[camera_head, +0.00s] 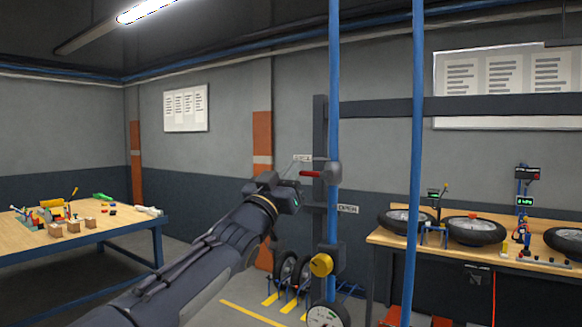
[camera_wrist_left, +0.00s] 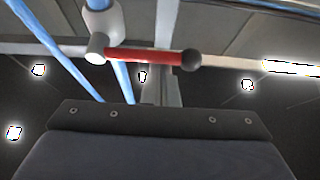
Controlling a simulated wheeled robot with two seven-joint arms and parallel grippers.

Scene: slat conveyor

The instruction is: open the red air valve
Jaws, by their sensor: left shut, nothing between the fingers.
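The red air valve lever (camera_head: 311,174) lies roughly level, pointing left from the grey valve body (camera_head: 333,173) on the blue vertical pipe (camera_head: 334,95). In the left wrist view the red lever (camera_wrist_left: 145,56) runs from the pale valve body (camera_wrist_left: 98,47) to a dark round knob (camera_wrist_left: 190,61). My left gripper (camera_head: 287,193) is shut and empty, just left of and slightly below the lever's free end. I see no clear contact. Its fingertips are hard to make out. My right gripper is not in view.
A small sign (camera_head: 347,209) reading OPEN is below right of the valve; another small label (camera_head: 303,158) is above the lever. A yellow knob (camera_head: 321,265) and a gauge (camera_head: 325,316) sit lower on the pipe. A second blue pipe (camera_head: 416,130) stands right.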

